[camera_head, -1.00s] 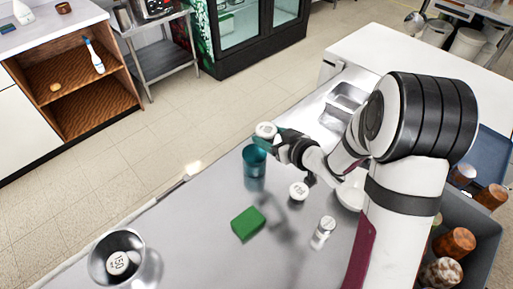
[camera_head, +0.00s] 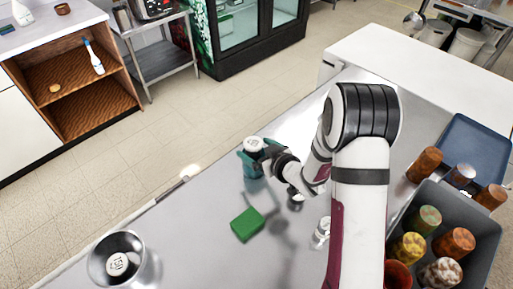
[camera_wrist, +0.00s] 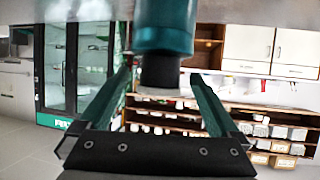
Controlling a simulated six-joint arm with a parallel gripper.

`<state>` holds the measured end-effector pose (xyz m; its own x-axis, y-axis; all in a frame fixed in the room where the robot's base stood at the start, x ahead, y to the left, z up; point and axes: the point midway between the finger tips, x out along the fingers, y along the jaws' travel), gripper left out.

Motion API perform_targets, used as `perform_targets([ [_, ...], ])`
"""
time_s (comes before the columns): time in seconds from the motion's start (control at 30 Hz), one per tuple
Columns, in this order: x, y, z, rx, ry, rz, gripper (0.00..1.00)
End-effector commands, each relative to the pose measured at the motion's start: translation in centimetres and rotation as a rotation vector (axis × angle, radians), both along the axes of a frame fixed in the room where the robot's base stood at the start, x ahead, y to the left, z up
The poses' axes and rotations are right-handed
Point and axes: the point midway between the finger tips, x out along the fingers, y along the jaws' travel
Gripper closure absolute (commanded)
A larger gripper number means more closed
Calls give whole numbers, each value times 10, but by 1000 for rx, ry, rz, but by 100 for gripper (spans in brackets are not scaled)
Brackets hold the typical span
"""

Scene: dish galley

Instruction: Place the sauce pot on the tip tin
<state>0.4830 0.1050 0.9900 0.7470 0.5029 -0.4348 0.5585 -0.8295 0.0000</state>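The sauce pot, a short dark cylinder (camera_wrist: 160,73) with a white top (camera_head: 253,143), sits upright on the teal tip tin (camera_head: 250,171). The wrist view is upside down, so the tin (camera_wrist: 163,30) shows above the pot there, with no clear gap between them. My gripper (camera_wrist: 160,78) is open; its two green fingers stand either side of the pot, with a gap on each side. In the head view my gripper (camera_head: 256,153) reaches the pot from the right and partly covers the tin's upper part.
A green block (camera_head: 247,225) lies in front of the tin. A metal bowl (camera_head: 104,266) holding a white-topped item stands at lower left. White-topped pieces (camera_head: 322,232) stand near my arm. A grey crate (camera_head: 480,272) of jars and a blue tray (camera_head: 480,140) are at right.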

Motion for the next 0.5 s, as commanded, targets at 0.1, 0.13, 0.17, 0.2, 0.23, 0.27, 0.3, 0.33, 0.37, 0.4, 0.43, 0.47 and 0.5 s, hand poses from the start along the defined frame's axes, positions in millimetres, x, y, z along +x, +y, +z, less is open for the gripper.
perform_targets([
  [0.1, 0, 0, 0, 0, 0, 0, 3],
  [0.13, 0, 0, 0, 0, 0, 0, 3],
  [0.17, 0, 0, 0, 0, 0, 0, 3],
  [0.2, 0, 0, 0, 0, 0, 0, 3],
  [0.23, 0, 0, 1, 0, 0, 0, 3],
  [0.27, 0, 0, 3, 0, -1, 0, 3],
  [0.3, -2, -2, 5, 0, 0, -1, 3],
  [0.33, -5, -5, 7, -1, 0, -2, 3],
  [0.37, -9, -8, 10, -1, 0, -2, 3],
  [0.4, -16, -12, 14, 0, -1, -2, 3],
  [0.43, -22, -16, 17, 0, 0, -4, 3],
  [0.47, -28, -20, 21, -1, 0, -4, 3],
  [0.5, -36, -26, 26, 0, -2, -5, 3],
])
